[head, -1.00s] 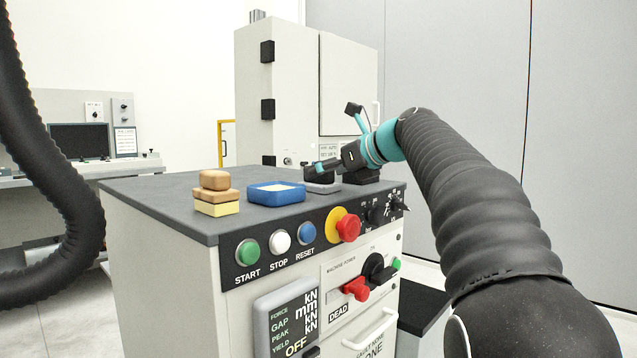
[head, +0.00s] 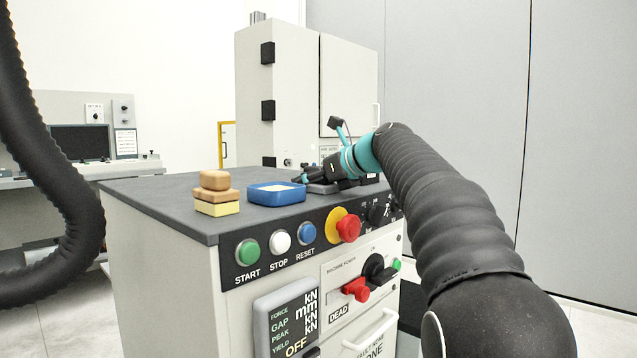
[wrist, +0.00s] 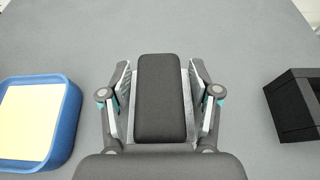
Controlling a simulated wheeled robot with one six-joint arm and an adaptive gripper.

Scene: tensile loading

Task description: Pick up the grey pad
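The grey pad (head: 322,188) lies on the dark bench top, right of the blue tray, and is partly hidden by my gripper in the head view.
The blue tray (head: 277,201) with a pale yellow inside stands left of the pad. Further left are stacked tan blocks (head: 214,181) over a yellow one. A black box (wrist: 294,104) stands right in the wrist view. The bench top beyond the pad is clear.

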